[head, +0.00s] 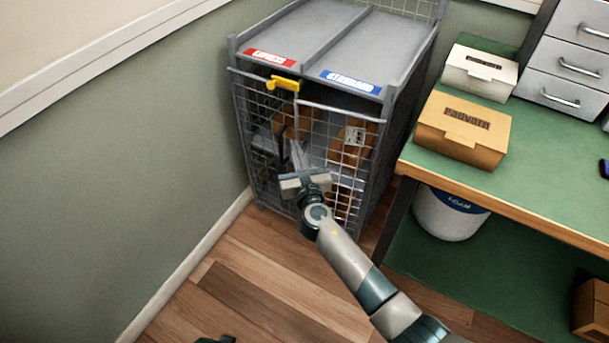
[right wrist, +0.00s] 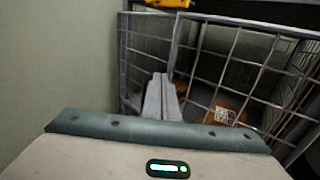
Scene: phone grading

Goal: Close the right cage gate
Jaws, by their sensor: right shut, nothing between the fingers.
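The grey mesh cage (head: 240,110) stands in the corner, with a red EXPRESS label on the left and a blue STANDARD label on the right. The right cage gate (head: 345,113) is a mesh panel under the STANDARD label; it also shows in the right wrist view (right wrist: 250,27). It looks nearly in line with the left gate (head: 262,78), perhaps slightly ajar. A yellow latch (head: 283,83) sits at the top where the gates meet. My right gripper (head: 297,157) is shut and empty, its fingers (right wrist: 162,98) at the meeting edges; contact is unclear.
Brown parcels (head: 350,142) lie inside the cage behind the mesh. A green-topped bench (head: 540,185) with a brown box (head: 462,130) and a white box (head: 480,72) stands right of the cage. A white bin (head: 447,215) is under it. A green wall (head: 120,150) closes the left.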

